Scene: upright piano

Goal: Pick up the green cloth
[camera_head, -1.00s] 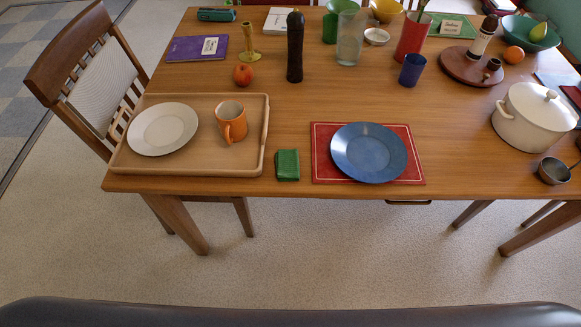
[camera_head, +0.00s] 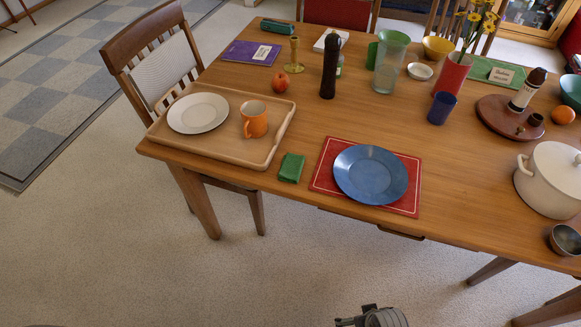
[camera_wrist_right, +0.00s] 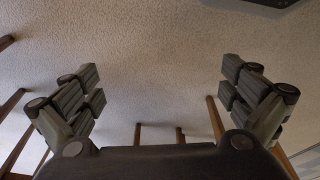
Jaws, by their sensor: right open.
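The green cloth (camera_head: 291,167) is a small folded piece lying flat near the table's front edge. It lies between the wooden tray (camera_head: 271,147) on its left and the red placemat (camera_head: 325,178) on its right. My right gripper shows in the right wrist view (camera_wrist_right: 162,95) with its fingers spread wide and nothing between them. In the head view a grey and black part of my own arm (camera_head: 375,318) shows at the bottom edge, well below the table. My left gripper is not in view.
A white plate (camera_head: 198,113) and an orange mug (camera_head: 254,119) stand on the tray. A blue plate (camera_head: 370,175) lies on the placemat. A white pot (camera_head: 553,182) stands at the right. The table (camera_head: 250,184) is bare just in front of the cloth.

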